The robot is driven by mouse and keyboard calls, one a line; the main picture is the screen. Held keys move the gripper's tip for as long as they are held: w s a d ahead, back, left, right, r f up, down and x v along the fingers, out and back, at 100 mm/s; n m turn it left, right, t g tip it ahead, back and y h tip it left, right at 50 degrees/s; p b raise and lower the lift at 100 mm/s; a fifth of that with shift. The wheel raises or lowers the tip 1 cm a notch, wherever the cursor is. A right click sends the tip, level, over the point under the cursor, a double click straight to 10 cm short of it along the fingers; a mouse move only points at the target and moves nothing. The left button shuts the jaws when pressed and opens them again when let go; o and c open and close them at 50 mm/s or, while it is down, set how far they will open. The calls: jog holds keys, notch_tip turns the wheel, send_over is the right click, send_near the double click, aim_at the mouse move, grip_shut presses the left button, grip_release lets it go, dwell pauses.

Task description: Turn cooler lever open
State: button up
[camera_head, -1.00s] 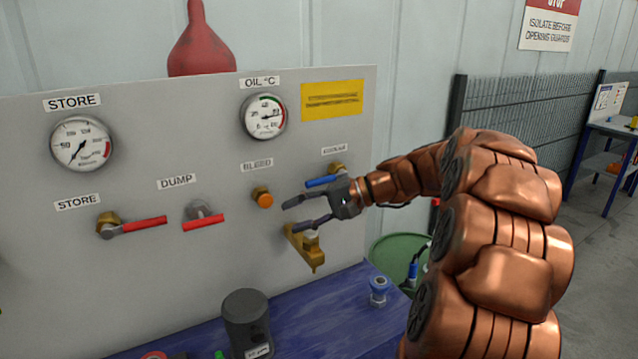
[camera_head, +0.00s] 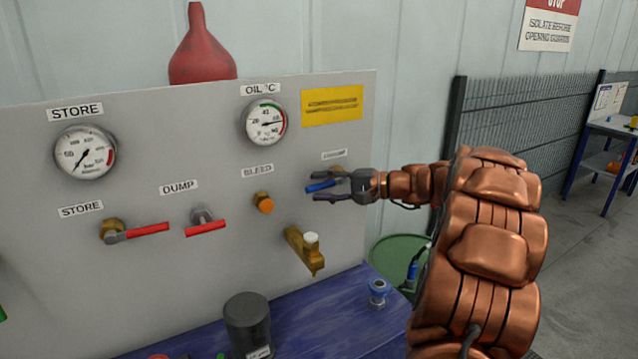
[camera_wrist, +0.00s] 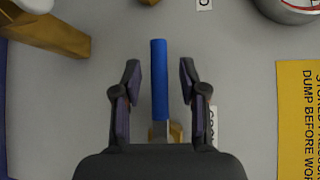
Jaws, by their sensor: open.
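The cooler lever (camera_head: 322,185) has a blue handle and sits on the right side of the grey panel, under a small label. My gripper (camera_head: 318,185) is open at the lever, with one finger above the handle and one below it. In the wrist view the blue handle (camera_wrist: 159,80) stands between the two open fingers (camera_wrist: 160,85), with a visible gap on each side. The lever's brass body (camera_wrist: 174,131) shows at the handle's base, partly hidden by my gripper.
A brass bleed fitting with an orange cap (camera_head: 264,202) is left of the lever, and a brass valve (camera_head: 304,250) sticks out below. Red STORE (camera_head: 140,230) and DUMP (camera_head: 206,228) levers are further left. A blue bench (camera_head: 320,305) runs beneath the panel.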

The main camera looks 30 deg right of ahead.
jog(key=shift+w+a+f, duration=0.1)
jog(key=shift+w+a, duration=0.25)
grip_shut()
dwell(0.6)
